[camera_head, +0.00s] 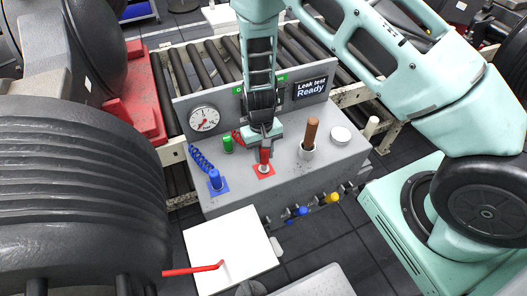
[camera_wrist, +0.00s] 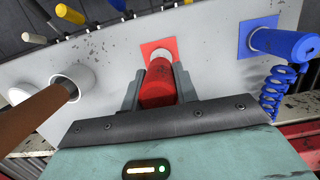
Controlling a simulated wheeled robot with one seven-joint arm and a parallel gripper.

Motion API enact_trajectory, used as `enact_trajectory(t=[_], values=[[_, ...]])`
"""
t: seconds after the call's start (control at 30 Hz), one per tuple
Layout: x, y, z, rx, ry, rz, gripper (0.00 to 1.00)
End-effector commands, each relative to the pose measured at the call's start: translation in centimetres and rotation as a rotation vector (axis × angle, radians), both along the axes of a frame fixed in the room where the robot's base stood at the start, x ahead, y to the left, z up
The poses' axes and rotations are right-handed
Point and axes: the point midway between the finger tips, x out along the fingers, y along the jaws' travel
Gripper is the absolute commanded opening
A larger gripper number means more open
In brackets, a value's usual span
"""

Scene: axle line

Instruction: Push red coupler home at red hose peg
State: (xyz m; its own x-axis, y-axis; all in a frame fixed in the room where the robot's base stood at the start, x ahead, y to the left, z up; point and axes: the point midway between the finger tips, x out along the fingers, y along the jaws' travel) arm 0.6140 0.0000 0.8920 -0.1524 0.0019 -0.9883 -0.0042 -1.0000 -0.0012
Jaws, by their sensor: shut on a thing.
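The red coupler (camera_head: 265,155) stands upright at the red hose peg, above the red square (camera_head: 257,173) on the grey bench. My gripper (camera_head: 265,144) is shut on it from above and behind. In the wrist view the red coupler (camera_wrist: 157,85) sits between my two fingers (camera_wrist: 158,88), in line with the pale peg collar (camera_wrist: 160,55) on the red square (camera_wrist: 146,48). The coupler's end meets or nearly meets the collar; I cannot tell how far it is seated. Part of the red hose (camera_head: 237,136) shows behind my gripper.
A brown handle (camera_head: 311,133) in a white cup stands close on the right, with a white round lid (camera_head: 340,135) beyond. A gauge (camera_head: 204,120) is on the back panel.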

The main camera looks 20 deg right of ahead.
Motion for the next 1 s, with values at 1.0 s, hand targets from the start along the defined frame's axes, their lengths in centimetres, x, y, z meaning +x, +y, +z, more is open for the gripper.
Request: enact_trajectory(t=[1.0], values=[[0.0,0.0,-2.5,0.000,0.000,0.002,0.04]])
